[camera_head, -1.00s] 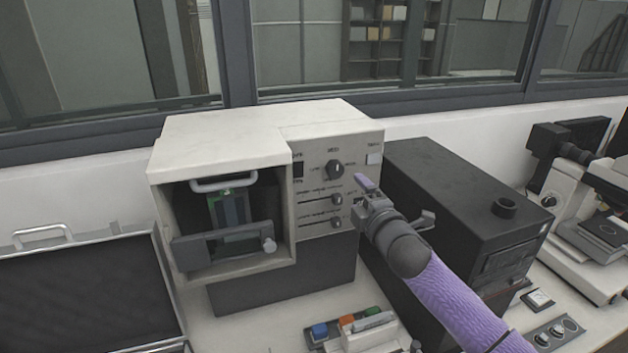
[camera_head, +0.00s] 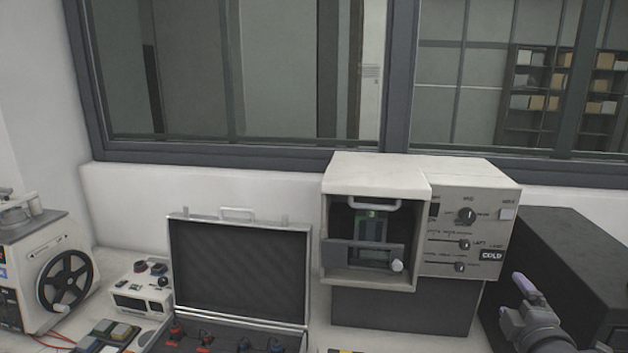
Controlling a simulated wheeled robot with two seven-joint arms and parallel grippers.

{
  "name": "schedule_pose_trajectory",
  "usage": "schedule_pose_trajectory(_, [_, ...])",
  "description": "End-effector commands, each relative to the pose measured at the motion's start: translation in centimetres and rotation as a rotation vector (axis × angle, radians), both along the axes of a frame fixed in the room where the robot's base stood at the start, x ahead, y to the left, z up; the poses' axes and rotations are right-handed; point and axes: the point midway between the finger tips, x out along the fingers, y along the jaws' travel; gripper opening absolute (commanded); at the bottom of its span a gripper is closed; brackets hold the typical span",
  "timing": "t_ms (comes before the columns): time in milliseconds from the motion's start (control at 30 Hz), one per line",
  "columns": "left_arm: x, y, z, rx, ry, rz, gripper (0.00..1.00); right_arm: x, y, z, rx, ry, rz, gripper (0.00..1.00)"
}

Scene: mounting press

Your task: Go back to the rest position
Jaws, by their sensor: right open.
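The mounting press (camera_head: 465,205) is a white box on a dark base, with knobs and labels on its front panel. Its left bay is open and holds a dark, greenish unit behind a dark bar with a pale knob. My right gripper (camera_head: 526,292) is at the lower right, in front of the black box, apart from the press panel. It is open, with nothing seen between its fingers. Its lower part is cut off by the frame edge. My left gripper is not in view.
An open case (camera_head: 240,268) with dark lining and several red and blue items stands left of the press. A white device (camera_head: 143,291) and a machine with a black reel (camera_head: 64,281) are further left. A black box (camera_head: 575,270) stands right of the press. A window wall is behind.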

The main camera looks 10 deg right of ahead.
Motion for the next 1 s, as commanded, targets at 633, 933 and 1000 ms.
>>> schedule_pose_trajectory(633, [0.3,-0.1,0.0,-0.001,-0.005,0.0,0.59,-8.8,12.1,-13.2,0.676,0.389,-0.191,0.9])
schedule_pose_trajectory(933, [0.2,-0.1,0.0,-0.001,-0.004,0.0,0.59,-17.9,20.5,-16.5,1.068,0.668,-0.421,0.9])
schedule_pose_trajectory(1000, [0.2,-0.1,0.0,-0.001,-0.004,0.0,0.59,-20.2,22.4,-16.6,1.151,0.735,-0.486,0.9])
